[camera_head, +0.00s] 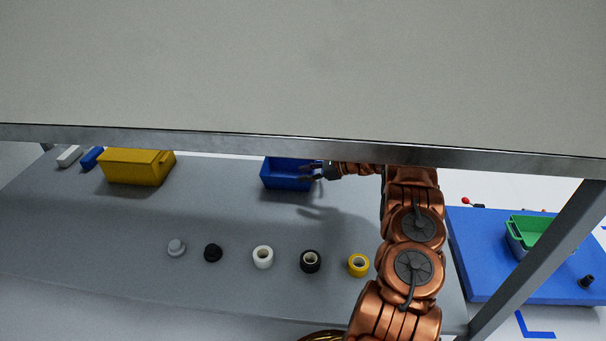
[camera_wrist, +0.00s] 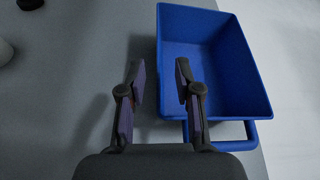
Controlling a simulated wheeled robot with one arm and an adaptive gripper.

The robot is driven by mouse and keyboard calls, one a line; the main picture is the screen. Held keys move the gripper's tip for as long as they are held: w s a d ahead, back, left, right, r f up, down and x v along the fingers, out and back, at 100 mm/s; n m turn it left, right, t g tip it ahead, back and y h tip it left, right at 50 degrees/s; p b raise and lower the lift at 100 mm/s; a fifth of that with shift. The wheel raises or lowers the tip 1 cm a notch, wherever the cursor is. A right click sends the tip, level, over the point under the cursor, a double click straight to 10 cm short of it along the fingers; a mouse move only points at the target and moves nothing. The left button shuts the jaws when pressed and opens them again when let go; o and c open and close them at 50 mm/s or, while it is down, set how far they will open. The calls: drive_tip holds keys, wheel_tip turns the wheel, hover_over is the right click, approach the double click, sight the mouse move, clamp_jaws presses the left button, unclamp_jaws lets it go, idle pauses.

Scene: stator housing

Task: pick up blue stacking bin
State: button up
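The blue stacking bin (camera_head: 284,174) stands on the grey shelf near its back edge, under the upper board. It is open at the top and looks empty in the wrist view (camera_wrist: 215,62), with a handle-like bar at its near side. My gripper (camera_head: 308,172) is at the bin's right end in the head view. In the wrist view my gripper (camera_wrist: 158,75) has its two fingers spread with a gap between them. The right finger overlaps the bin's near corner, and the left finger is over bare shelf. Whether the right finger touches the bin I cannot tell.
The upper board (camera_head: 300,70) hangs over the shelf. A yellow bin (camera_head: 135,168) stands at the left. Several tape rolls and caps, including a white roll (camera_head: 263,257), line the front. A green bin (camera_head: 530,232) sits on a blue platform at right.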

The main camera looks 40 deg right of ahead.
drive_tip(key=shift+s+d+f, duration=0.15)
drive_tip(key=shift+s+d, duration=0.5)
drive_tip(key=shift+d, duration=0.15)
drive_tip(key=shift+b+x, duration=0.45)
drive_tip(key=shift+x, duration=0.65)
drive_tip(key=shift+a+r+b+x, duration=0.15)
drive_tip(key=shift+b+x, duration=0.25)
drive_tip(key=shift+x, duration=0.45)
drive_tip(key=shift+r+b+x, duration=0.1)
drive_tip(key=shift+b+x, duration=0.25)
drive_tip(key=shift+x, duration=0.5)
drive_tip(key=shift+a+r+b+x, duration=0.15)
drive_tip(key=shift+b+x, duration=0.25)
drive_tip(key=shift+x, duration=0.5)
clamp_jaws()
